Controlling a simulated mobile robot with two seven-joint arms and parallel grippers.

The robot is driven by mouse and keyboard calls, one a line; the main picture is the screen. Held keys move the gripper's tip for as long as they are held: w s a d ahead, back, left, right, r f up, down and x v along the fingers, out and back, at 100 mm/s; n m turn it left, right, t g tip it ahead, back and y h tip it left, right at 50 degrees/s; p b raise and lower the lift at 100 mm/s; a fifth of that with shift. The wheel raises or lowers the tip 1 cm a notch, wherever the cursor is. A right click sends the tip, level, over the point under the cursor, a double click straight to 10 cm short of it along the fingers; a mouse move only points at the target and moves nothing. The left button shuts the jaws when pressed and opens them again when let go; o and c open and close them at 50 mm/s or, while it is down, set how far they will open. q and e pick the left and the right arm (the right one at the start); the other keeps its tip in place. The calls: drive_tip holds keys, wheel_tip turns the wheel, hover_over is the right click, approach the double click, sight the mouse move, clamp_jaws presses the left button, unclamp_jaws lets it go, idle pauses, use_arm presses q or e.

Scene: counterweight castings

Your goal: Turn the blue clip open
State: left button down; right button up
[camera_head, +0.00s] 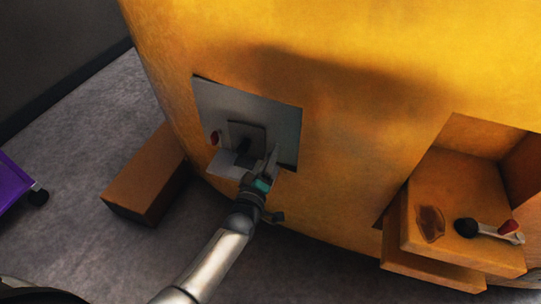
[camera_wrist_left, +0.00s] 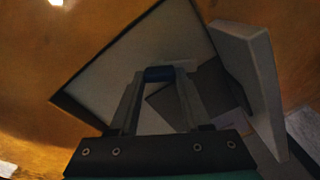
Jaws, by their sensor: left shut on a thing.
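The blue clip (camera_wrist_left: 158,73) shows as a dark blue bar between the fingertips in the left wrist view, in front of a grey panel. My left gripper (camera_head: 270,165) is shut on it. In the head view the gripper reaches the lower right part of the grey panel (camera_head: 215,105), which is set in a large yellow casting. The clip is hidden or too small to make out there. A pale plate (camera_wrist_left: 250,80) stands out close to the right of the fingers in the wrist view. My right gripper is not in view.
An orange block (camera_head: 148,175) lies on the floor at left. An orange ledge (camera_head: 455,190) at right bears a black-and-red-ended lever (camera_head: 490,231). A purple object (camera_head: 12,183) stands far left.

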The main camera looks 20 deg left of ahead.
use_arm(q)
drive_tip(key=n, duration=0.3)
drive_tip(key=shift+f, duration=0.1)
drive_tip(key=shift+n+b, duration=0.4)
drive_tip(key=shift+n, duration=1)
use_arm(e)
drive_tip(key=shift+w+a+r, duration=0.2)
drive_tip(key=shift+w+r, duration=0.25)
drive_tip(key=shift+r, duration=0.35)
use_arm(q)
drive_tip(key=shift+c, duration=1.8)
unclamp_jaws()
